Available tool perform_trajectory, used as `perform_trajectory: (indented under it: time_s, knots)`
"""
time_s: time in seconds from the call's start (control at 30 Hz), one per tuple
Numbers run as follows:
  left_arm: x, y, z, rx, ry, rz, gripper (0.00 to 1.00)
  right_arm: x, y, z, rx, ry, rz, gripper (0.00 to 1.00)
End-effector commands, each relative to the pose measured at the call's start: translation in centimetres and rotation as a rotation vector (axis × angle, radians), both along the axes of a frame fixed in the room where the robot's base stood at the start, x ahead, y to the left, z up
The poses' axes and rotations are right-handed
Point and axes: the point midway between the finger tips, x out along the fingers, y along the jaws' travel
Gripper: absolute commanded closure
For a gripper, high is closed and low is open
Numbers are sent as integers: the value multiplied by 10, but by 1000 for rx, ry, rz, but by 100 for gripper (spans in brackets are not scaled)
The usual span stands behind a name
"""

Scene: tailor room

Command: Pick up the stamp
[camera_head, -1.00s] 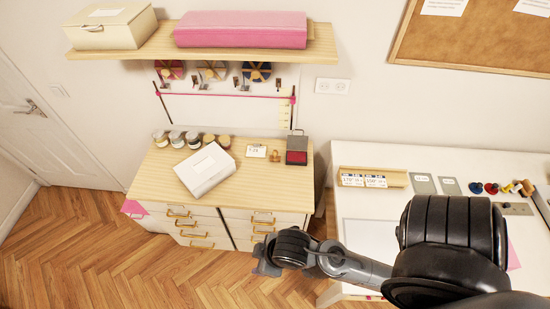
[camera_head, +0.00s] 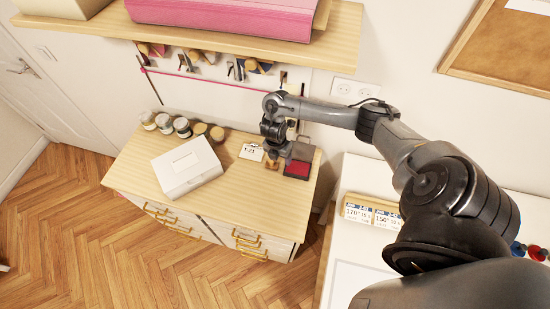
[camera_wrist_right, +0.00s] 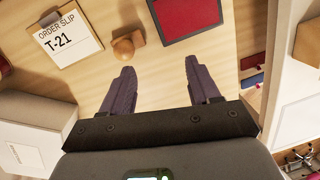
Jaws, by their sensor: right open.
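The stamp (camera_head: 271,165) is a small wooden piece with a round knob, on the light wood top of the drawer cabinet (camera_head: 240,190). It stands between the order slip (camera_head: 251,152) and the red ink pad (camera_head: 298,168). In the right wrist view the stamp (camera_wrist_right: 126,45) lies just beyond the tip of the left-hand finger, outside the jaws. My right gripper (camera_head: 274,152) is over the cabinet top close to the stamp and partly covers that area. In the wrist view its two dark fingers (camera_wrist_right: 159,68) are spread with nothing between them. My left gripper is not in view.
A white box (camera_head: 187,166) and several small jars (camera_head: 165,123) stand left on the cabinet top. A shelf (camera_head: 240,32) with a pink box (camera_head: 225,15) overhangs the back. The ink pad (camera_wrist_right: 186,15) is close ahead of the fingers. A white table (camera_head: 350,250) is at right.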

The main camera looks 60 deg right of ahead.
Motion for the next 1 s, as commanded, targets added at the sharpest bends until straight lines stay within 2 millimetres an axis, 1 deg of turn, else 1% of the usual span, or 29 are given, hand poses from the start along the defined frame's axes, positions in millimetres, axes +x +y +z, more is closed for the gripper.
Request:
perform_trajectory:
  time_s: [0.03, 0.1, 0.2, 0.27, 0.4, 0.43, 0.6, 0.77, 0.83, 1.0]
  knots:
    - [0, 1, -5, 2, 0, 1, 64, 15, -9, 10, -16, -32, -1, 39]
    - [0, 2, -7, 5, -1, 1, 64, 28, -15, 22, -26, -62, -7, 39]
    - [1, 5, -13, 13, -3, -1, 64, 39, -16, 23, -26, -86, -7, 39]
    - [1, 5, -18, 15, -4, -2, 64, 42, -17, 17, -27, -92, -8, 39]
    - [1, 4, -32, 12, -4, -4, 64, 42, -19, -3, -25, -92, -10, 39]
    - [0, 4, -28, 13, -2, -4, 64, 42, -19, -2, -26, -92, -9, 39]
    - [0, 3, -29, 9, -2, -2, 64, 43, -21, -18, -26, -93, -9, 39]
    - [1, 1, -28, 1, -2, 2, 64, 43, -22, -25, -26, -93, -9, 39]
    - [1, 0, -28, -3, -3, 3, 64, 43, -22, -30, -25, -93, -8, 39]
    - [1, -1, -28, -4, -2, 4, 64, 45, -21, -53, -26, -92, -9, 39]
